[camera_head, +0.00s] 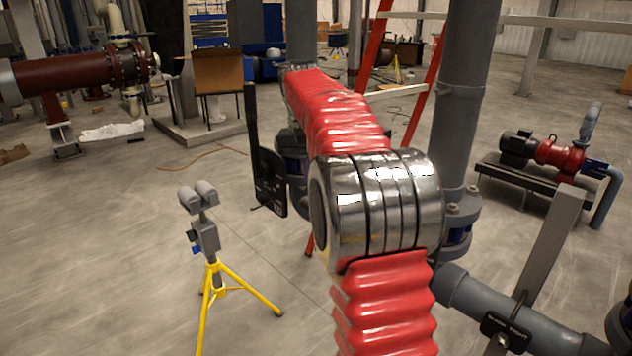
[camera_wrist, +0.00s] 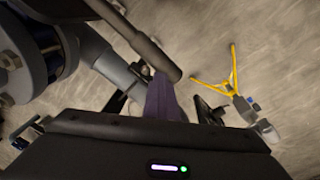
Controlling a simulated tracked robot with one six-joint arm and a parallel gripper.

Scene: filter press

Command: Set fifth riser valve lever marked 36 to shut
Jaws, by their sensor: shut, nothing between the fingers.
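A black lever (camera_head: 251,115) stands upright left of my red-sleeved arm in the head view, above a dark plate (camera_head: 270,180). I cannot read a number on it. In the wrist view a dark bar (camera_wrist: 135,40) slants from the top towards my gripper (camera_wrist: 161,82). It looks like a valve lever, but its marking is not visible. My gripper is shut and empty, its fingertips close to the bar's lower end; I cannot tell whether they touch. My arm hides the gripper in the head view.
A grey flat lever (camera_head: 550,245) with a black plate (camera_head: 506,332) stands at the lower right by a grey pipe. A yellow tripod stand (camera_head: 215,270) is on the floor at left, also in the wrist view (camera_wrist: 232,75).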

